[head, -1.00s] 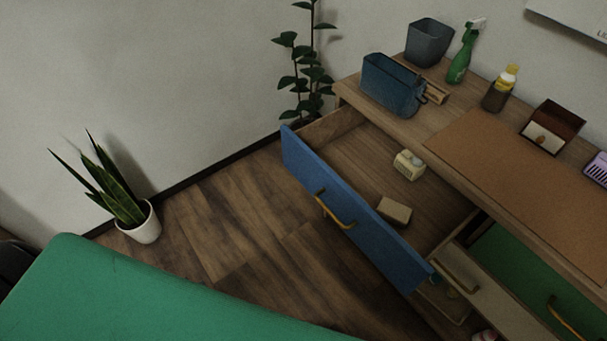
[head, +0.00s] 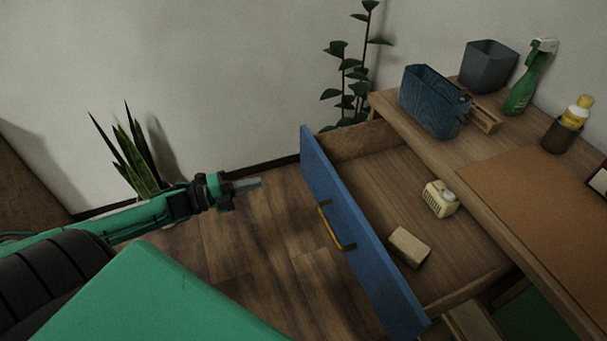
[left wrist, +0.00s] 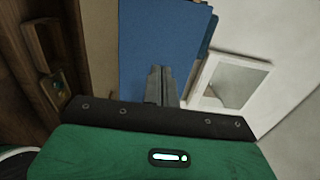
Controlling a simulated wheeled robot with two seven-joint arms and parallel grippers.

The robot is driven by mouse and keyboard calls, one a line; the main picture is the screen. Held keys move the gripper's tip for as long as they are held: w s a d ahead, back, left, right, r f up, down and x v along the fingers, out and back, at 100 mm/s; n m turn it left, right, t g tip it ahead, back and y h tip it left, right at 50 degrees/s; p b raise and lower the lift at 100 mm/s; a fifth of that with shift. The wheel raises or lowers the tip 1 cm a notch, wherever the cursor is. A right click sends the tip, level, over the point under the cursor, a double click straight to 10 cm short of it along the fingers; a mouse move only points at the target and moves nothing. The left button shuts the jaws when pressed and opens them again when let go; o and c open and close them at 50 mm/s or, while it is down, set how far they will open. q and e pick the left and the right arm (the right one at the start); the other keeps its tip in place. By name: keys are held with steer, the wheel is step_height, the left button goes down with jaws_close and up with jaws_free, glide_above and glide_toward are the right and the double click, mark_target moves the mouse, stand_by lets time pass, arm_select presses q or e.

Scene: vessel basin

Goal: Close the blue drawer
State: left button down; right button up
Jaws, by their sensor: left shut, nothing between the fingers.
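The blue drawer (head: 345,225) stands pulled out from the wooden desk, with a yellow-brown bar handle (head: 334,228) on its front. Inside it lie a tan block (head: 409,247) and a small cream device (head: 440,199). My left gripper (head: 248,184) is shut and empty, in the air to the left of the drawer front, with a gap between them. In the left wrist view the shut fingers (left wrist: 162,84) show in front of a blue surface (left wrist: 160,32); I cannot tell for sure that it is the drawer. My right gripper is not in view.
Potted plants (head: 132,160) stand along the wall. The floor (head: 265,250) before the drawer is clear.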

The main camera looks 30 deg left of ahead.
arm_select(q)
glide_toward(310, 168)
steer(key=x, duration=0.5)
steer(key=shift+w, duration=0.25)
steer(key=shift+x, duration=0.75)
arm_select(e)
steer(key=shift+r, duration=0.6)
arm_select(q)
steer(key=shift+f, duration=0.1)
steer(key=shift+w+d+b, duration=0.25)
steer(key=shift+w+b, duration=0.05)
steer(key=shift+w, duration=0.05)
steer(key=b+x, duration=0.1)
steer(key=x, duration=1.4)
steer(key=shift+w+d+b, duration=0.15)
steer(key=shift+d+b, duration=0.1)
steer(key=shift+b, duration=0.15)
steer(key=b+x, duration=0.1)
steer(key=x, duration=0.6)
steer(key=shift+w+d, duration=0.2)
steer(key=shift+w, duration=0.2)
steer(key=shift+r, duration=0.25)
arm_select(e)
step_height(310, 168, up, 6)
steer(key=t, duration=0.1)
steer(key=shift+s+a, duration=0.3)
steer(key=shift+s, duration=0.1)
arm_select(q)
steer(key=shift+r, duration=0.15)
